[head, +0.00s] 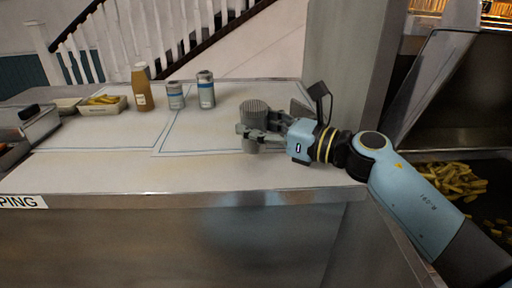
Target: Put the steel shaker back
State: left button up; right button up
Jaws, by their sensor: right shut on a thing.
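The steel shaker (255,113) is a grey ridged cylinder, upright on or just above the right part of the counter (190,171). My right gripper (249,134) reaches in from the right and is shut on the shaker's lower part. The fingers hide some of the shaker, and I cannot tell whether its base touches the counter. My left gripper is not in view.
Two grey tins with blue bands, a left one (176,97) and a right one (206,92), stand further back. Left of them are a brown bottle (143,92) and a tray of chips (102,107). A metal container (38,123) is at far left. The front middle counter is clear.

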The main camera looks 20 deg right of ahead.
aim_at(265, 146)
notch_tip(265, 146, down, 4)
jog(key=shift+r+b, duration=0.2)
jog(key=shift+b, duration=0.2)
jog(key=shift+f, duration=0.35)
jog(key=o, duration=1.1)
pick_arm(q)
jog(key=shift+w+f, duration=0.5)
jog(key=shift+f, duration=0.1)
pick_arm(e)
jog(key=shift+o, duration=0.2)
